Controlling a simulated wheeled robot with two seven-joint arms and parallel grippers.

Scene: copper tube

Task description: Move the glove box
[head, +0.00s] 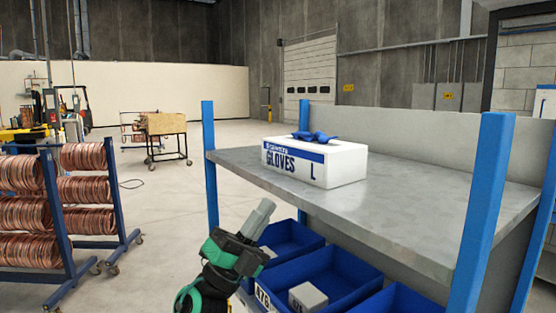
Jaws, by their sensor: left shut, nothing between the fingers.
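The glove box (335,171) is a white carton with a blue band, the word GLOVES and a large L. It sits upright on the grey top shelf (420,210) of a rack with blue posts, towards the shelf's left end. Blue glove material sticks out of its top. My left gripper (262,210) is shut and empty, at the end of a green and black arm. It is in front of the rack, to the left of and below the box in the picture, apart from it. My right gripper is not in view.
Blue bins (330,278) stand below the shelf, one holding a pale block (307,297). Blue posts (482,215) rise at the rack's corners. Racks of copper coils (85,190) stand at the left, with a wooden cart (165,125) behind. Bare shelf lies right of the box.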

